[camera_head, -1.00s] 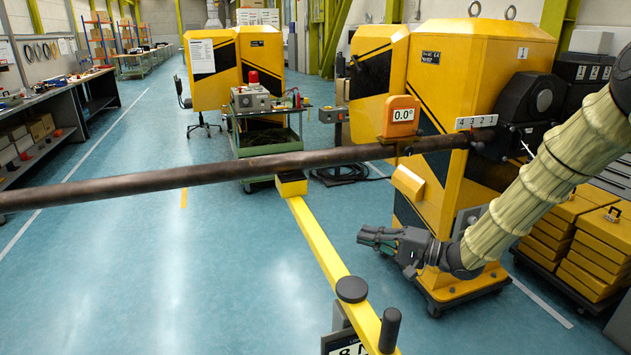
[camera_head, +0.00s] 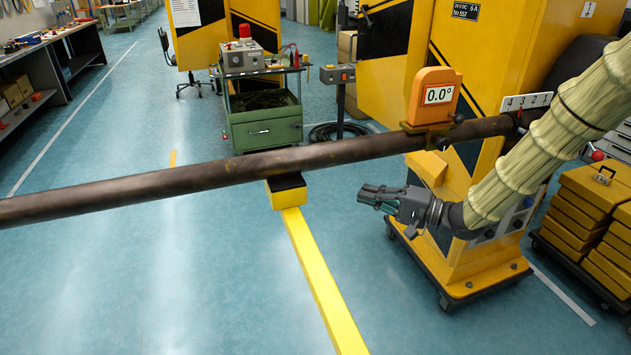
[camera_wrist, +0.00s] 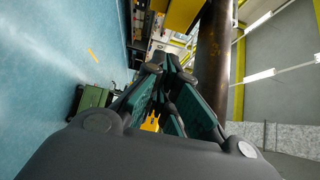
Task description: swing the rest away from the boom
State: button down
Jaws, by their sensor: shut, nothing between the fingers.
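The boom (camera_head: 180,180) is a long dark brown pipe crossing the head view nearly level, running from the left edge to the yellow cabinet at right. The rest is a yellow bar (camera_head: 318,275) with a black-topped yellow block (camera_head: 287,192) at its far end, directly under the boom. In the head view I cannot tell whether block and boom touch. My gripper (camera_head: 365,196) is shut and empty, below the boom and right of the block, apart from both. In the wrist view the shut fingers (camera_wrist: 172,68) point forward, with the boom (camera_wrist: 212,65) beside them at right.
An orange gauge (camera_head: 434,95) reading 0.0° sits on the boom. The yellow cabinet (camera_head: 470,60) stands on a wheeled base behind my arm. A green trolley (camera_head: 262,110) stands beyond the boom. Stacked yellow weights (camera_head: 585,205) are at right. Floor left of the bar is clear.

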jog(key=w+a, duration=0.2)
jog(key=a, duration=1)
jog(key=shift+w+a+r+p, duration=0.25)
jog(key=shift+p, duration=0.05)
jog(key=shift+a, duration=0.1)
